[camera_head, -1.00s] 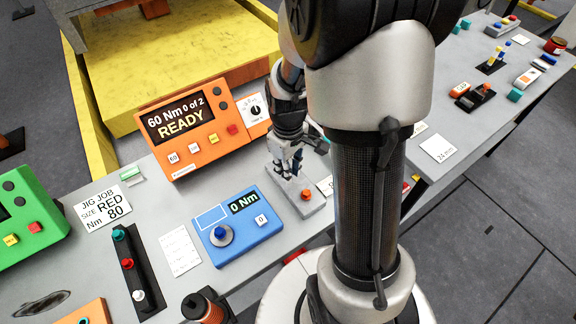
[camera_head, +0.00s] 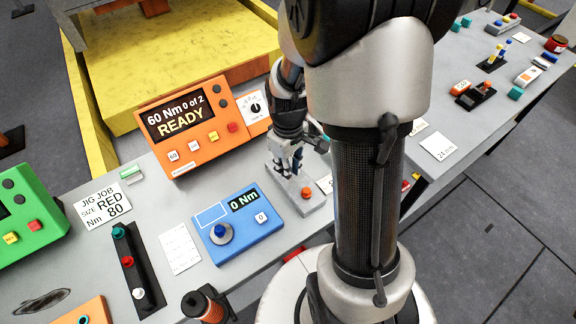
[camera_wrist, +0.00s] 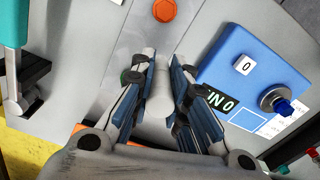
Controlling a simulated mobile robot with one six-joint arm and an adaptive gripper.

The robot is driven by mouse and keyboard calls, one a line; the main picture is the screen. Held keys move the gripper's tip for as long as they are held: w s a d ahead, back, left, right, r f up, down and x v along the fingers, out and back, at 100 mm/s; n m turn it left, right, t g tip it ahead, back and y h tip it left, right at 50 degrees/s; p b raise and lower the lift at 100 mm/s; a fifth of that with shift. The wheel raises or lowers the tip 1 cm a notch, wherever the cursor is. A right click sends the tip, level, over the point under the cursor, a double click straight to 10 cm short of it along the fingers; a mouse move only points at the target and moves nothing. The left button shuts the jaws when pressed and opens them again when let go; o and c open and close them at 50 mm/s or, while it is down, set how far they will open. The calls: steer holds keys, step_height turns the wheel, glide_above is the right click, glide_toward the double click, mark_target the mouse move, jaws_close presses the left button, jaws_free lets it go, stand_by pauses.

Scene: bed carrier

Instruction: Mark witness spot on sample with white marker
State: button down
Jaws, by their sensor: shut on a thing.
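My gripper (camera_wrist: 160,82) is shut on a pale grey rounded piece (camera_wrist: 159,100); I cannot tell whether it is a loose thing or part of the plate. In the head view my gripper (camera_head: 291,172) is at the back end of a grey plate (camera_head: 285,186). An orange-red hex bolt head (camera_head: 306,193) sits at the plate's front end, apart from the fingers; it also shows in the wrist view (camera_wrist: 164,10). A white-topped piece (camera_head: 138,293) stands in a black rack (camera_head: 127,262) beside red and teal ones; it looks like a marker.
An orange controller (camera_head: 190,165) reading READY stands behind left. A green box (camera_head: 38,200) is at far left. My arm hides the table's middle right.

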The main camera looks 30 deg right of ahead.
steer(key=shift+f+b, duration=0.5)
steer(key=shift+f, duration=0.2)
stand_by(0.5)
steer(key=shift+d, duration=0.1)
stand_by(0.4)
steer(key=shift+d, duration=1.1)
steer(key=shift+w+d, duration=0.1)
steer(key=shift+d, duration=1.05)
steer(key=shift+a, duration=0.1)
steer(key=shift+a+p, duration=0.3)
steer(key=shift+a, duration=0.8)
steer(key=shift+a, duration=0.1)
